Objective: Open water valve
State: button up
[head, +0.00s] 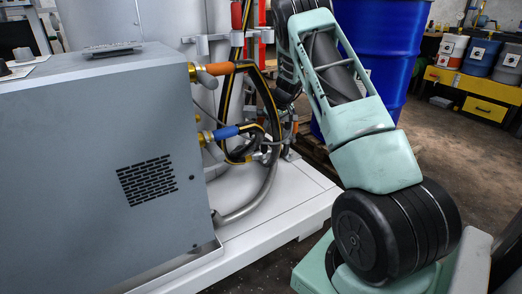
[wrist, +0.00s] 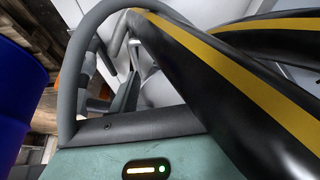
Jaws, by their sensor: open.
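Two valves with coloured sleeves stick out of the right side of the grey cabinet (head: 115,150) in the head view. The upper one has an orange handle (head: 221,68), the lower one a blue handle (head: 225,132). Which one is for water is not labelled. Black hoses with yellow stripes (head: 225,105) loop down beside them. My gripper is open, right of the valves and partly hidden by hoses in the head view. In the wrist view its dark fingers (wrist: 115,98) show beyond the teal housing, with no handle visible between them.
Striped hoses (wrist: 225,75) cross close in front of the wrist camera and cover much of its view. A blue drum (head: 375,40) stands behind my arm. A white platform (head: 285,205) lies under the cabinet. Several buckets (head: 480,55) stand on a yellow cabinet at the far right.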

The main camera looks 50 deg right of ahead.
aim_at(263, 145)
jog(key=b+x, duration=0.4)
jog(key=x, duration=0.8)
jog(key=shift+f, duration=0.3)
grip_shut()
